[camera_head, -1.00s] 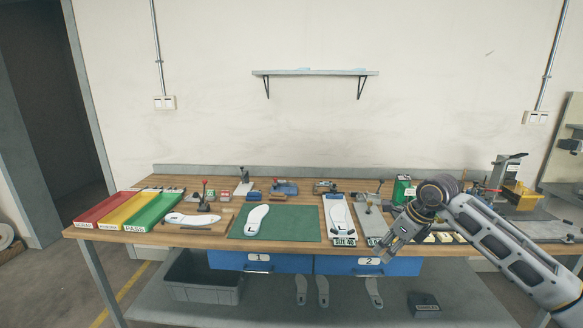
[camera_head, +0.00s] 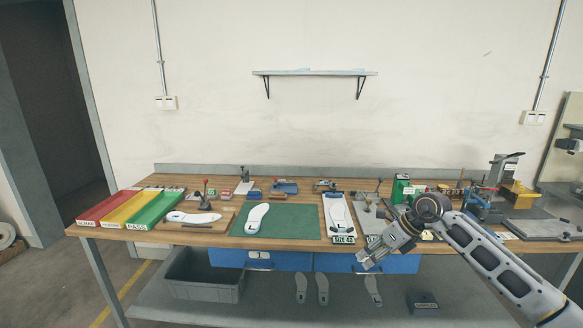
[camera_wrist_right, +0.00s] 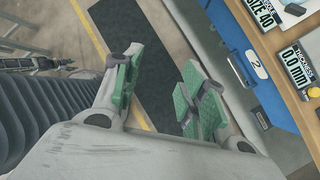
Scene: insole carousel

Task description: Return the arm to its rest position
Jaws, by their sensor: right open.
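My right arm comes in from the right in the head view. Its gripper (camera_head: 369,260) hangs in front of the bench's front edge, by the blue drawer marked 2 (camera_head: 400,264). In the right wrist view the two green-padded fingers (camera_wrist_right: 160,95) stand apart with nothing between them, above the floor. The wooden bench (camera_head: 200,240) holds a green mat (camera_head: 295,222) with a white insole (camera_head: 257,218) on it. My left gripper does not show.
Red (camera_head: 100,208), yellow and green trays stand at the bench's left end. A grey bin (camera_head: 205,280) and several grey insoles are on the lower shelf. Fixtures and tools crowd the bench's right side. The floor in front shows free room. A wall shelf (camera_head: 315,72) hangs above.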

